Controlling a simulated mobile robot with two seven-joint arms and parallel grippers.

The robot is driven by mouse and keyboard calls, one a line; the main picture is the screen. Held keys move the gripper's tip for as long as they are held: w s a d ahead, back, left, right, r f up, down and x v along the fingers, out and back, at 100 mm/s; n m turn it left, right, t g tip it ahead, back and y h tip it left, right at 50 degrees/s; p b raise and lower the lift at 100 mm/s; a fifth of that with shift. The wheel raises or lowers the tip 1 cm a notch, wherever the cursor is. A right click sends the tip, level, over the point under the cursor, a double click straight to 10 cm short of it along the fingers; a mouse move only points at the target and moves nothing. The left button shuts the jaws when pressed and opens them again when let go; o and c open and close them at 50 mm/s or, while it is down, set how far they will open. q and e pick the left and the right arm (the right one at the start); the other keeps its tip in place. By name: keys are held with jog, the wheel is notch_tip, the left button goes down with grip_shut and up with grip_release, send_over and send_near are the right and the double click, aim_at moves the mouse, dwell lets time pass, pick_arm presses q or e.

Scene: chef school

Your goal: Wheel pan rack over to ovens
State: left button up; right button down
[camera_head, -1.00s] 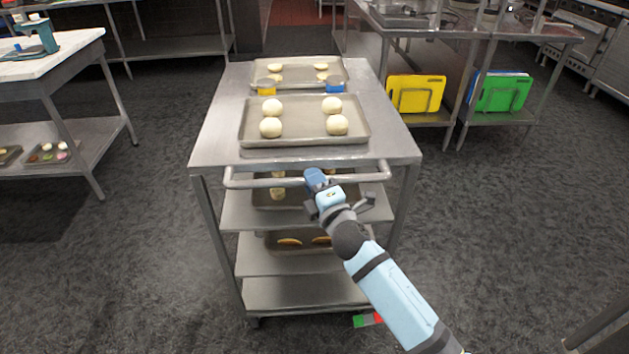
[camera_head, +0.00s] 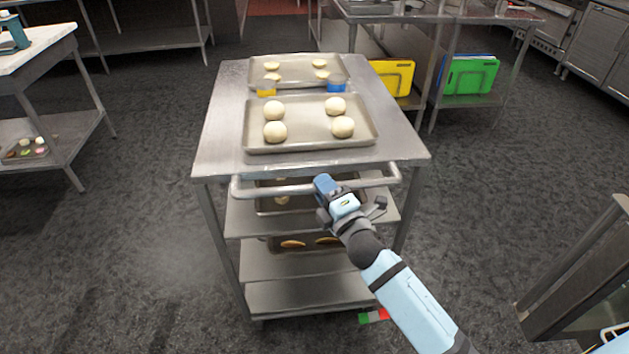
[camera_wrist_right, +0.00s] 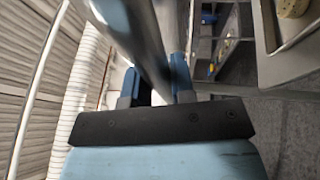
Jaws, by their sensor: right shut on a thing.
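The pan rack (camera_head: 215,150) is a grey metal cart in the middle of the head view, with a flat top, lower shelves and a front handle bar (camera_head: 272,190). Trays of pale dough balls sit on its top, and more trays are on the shelves below. My right gripper (camera_head: 325,187) is shut on the handle bar, right of its middle. In the right wrist view the bar (camera_wrist_right: 143,45) runs between the two blue fingers (camera_wrist_right: 160,85). Ovens (camera_head: 556,32) stand at the far upper right. My left gripper is not in view.
A work table (camera_head: 45,45) with a lower shelf stands at left. A steel table (camera_head: 400,14) holding yellow (camera_head: 388,78) and green boards (camera_head: 470,75) below stands behind right. A metal frame (camera_head: 575,270) is close at lower right. Dark floor is open right of the rack.

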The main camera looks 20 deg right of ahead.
jog(key=shift+s+d+f, duration=0.1)
jog(key=shift+s+d, duration=0.15)
jog(key=shift+s, duration=0.2)
jog(key=c, duration=1)
grip_release()
jog(key=shift+s, duration=0.1)
pick_arm(q)
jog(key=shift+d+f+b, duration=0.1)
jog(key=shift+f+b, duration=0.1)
jog(key=shift+b, duration=0.5)
pick_arm(e)
jog(key=v, duration=1.3)
jog(key=shift+s+d+f, duration=0.1)
jog(key=shift+s, duration=0.2)
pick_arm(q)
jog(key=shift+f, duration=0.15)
